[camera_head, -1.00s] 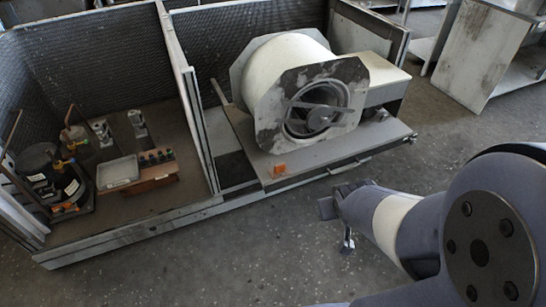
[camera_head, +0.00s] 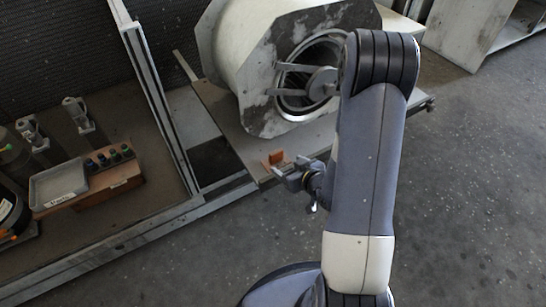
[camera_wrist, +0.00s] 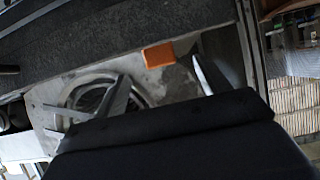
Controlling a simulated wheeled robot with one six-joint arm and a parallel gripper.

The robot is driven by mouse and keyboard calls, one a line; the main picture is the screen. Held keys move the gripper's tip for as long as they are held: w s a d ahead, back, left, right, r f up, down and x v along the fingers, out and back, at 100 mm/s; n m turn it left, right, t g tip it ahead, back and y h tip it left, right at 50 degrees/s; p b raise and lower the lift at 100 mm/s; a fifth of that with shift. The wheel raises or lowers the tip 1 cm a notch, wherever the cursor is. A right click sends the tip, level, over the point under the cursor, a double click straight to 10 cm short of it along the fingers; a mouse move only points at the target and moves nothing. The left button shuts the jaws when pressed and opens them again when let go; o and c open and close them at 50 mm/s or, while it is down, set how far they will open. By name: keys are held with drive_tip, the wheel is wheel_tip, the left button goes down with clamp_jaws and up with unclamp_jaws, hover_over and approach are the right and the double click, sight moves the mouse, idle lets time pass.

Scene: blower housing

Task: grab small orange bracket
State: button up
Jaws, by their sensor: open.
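The small orange bracket (camera_head: 276,158) stands near the front edge of the grey platform (camera_head: 234,130), in front of the blower housing. My gripper (camera_head: 288,173) is just to the right of and below it in the head view, close by; contact cannot be told. In the wrist view the bracket (camera_wrist: 158,55) shows as an orange block beyond and between the two finger tips. My gripper (camera_wrist: 160,72) is open, with no object seen held between its fingers.
The blower housing (camera_head: 262,75) sits on the platform behind the bracket. To the left, a bench bay holds a grey tray (camera_head: 58,186) and a brown block with several dark knobs (camera_head: 112,174). A metal frame post (camera_head: 155,90) stands between. Floor at right is clear.

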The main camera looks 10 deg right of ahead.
sight(278, 157)
drive_tip(key=b+x, duration=0.1)
drive_tip(key=x, duration=0.8)
drive_tip(key=shift+w+r+b, duration=0.1)
drive_tip(key=shift+w+b, duration=0.25)
drive_tip(key=shift+w, duration=0.05)
drive_tip(key=shift+d, duration=0.1)
drive_tip(key=c, duration=1.1)
drive_tip(key=shift+r, duration=0.1)
